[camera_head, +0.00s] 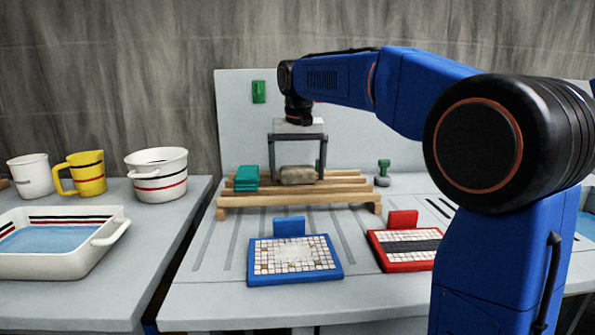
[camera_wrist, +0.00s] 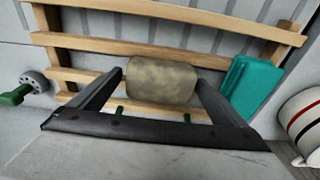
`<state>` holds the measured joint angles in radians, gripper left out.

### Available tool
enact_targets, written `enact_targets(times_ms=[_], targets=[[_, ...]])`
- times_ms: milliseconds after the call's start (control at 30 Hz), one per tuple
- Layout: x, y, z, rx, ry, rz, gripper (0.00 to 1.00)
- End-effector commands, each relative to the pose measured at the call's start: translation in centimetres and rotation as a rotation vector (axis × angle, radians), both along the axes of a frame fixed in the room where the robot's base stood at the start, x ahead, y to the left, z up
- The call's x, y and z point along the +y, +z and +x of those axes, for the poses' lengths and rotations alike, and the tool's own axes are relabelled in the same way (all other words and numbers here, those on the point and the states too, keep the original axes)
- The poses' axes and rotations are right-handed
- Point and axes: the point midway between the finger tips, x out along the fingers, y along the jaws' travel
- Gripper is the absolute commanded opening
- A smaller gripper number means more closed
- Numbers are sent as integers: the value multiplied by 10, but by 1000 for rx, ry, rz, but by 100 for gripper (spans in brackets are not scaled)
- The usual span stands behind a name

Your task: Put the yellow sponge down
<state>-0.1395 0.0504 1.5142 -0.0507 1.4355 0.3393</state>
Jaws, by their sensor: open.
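The yellow sponge (camera_head: 298,175) looks dull, mottled yellow-brown and lies flat on the slats of a wooden rack (camera_head: 335,188). It also shows in the wrist view (camera_wrist: 161,80), resting across the slats. My gripper (camera_head: 297,168) is above the rack, with its two fingers pointing down on either side of the sponge. In the wrist view the open fingers (camera_wrist: 158,84) flank the sponge's near part, and a gap shows at each side. I cannot tell how far the fingertips are above the slats.
Teal sponges (camera_head: 246,178) are stacked at the rack's left end. A blue-framed mosaic panel (camera_head: 293,275) and a red-framed one (camera_head: 405,265) lie in front. A green-handled tool (camera_head: 383,172) stands right of the rack. A white basin (camera_head: 60,265), cups and a pot occupy the left table.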

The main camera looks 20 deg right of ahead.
Motion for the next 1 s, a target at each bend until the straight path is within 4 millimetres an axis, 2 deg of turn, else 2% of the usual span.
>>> enact_targets(times_ms=[167, 267, 700, 833, 1000], targets=[[0, 8, -1, -1, 0, 0, 96], [1, 22, -2, -3, 0, 0, 96], [3, 101, -14, -1, 0, 0, 96], [3, 114, -16, -1, 0, 0, 96], [4, 121, -17, -1, 0, 0, 96]])
